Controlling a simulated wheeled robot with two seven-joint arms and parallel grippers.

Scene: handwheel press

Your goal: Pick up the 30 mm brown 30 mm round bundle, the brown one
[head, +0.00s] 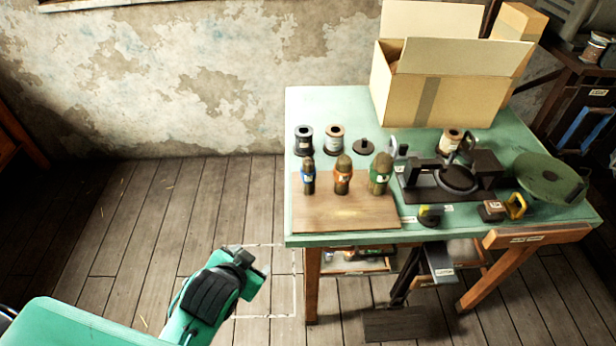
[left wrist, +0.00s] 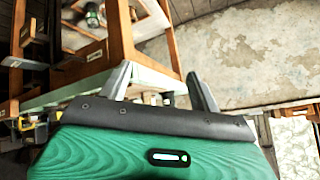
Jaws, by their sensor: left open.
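Three upright round bundles stand in a row on a wooden board (head: 345,215) at the table's left front. The middle bundle (head: 343,175) has an orange-brown band and looks like the brown one. The left bundle (head: 308,177) is slimmer with a blue band. The right bundle (head: 380,174) is thicker with a green band. My left gripper (head: 252,260) is left of the table and apart from it, clear of all bundles. In the left wrist view its two fingers (left wrist: 161,82) are spread and empty. My right gripper is not in view.
The green table (head: 300,225) also carries a black press (head: 450,180), a green disc (head: 549,178), and spools (head: 334,138) behind the bundles. An open cardboard box (head: 440,85) stands at the back. Floor left of the table is clear.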

